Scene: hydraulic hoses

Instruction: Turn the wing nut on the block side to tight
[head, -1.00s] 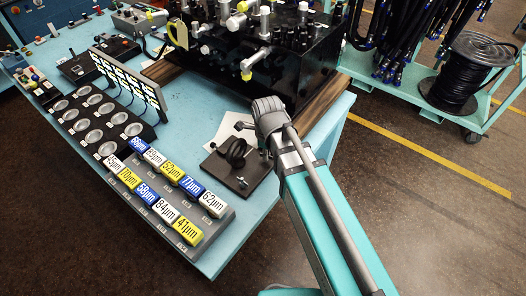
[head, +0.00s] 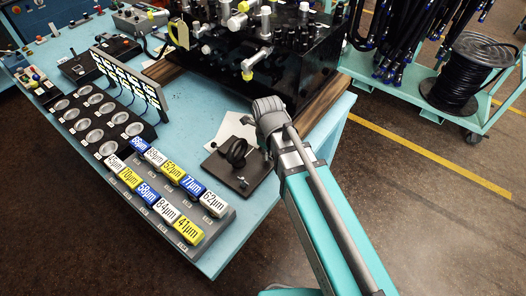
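A dark square plate (head: 222,168) lies near the right edge of the light blue bench, with a black ring-shaped part (head: 236,152) standing on it. Small dark parts show around the plate, but I cannot make out which is the wing nut. The grey end of my arm (head: 270,114) is just right of and above the plate in the picture. A small dark tip (head: 247,121) sticks out left of it; I cannot tell whether it is my gripper or part of the fixture. The fingers are mostly hidden, so their opening does not show.
A black manifold block (head: 300,75) with fittings stands behind on a wooden board (head: 325,100). Trays of labelled blocks (head: 165,190) and round cups (head: 95,120) fill the left. A hose cart with a spool (head: 470,72) is at right. Open floor lies between.

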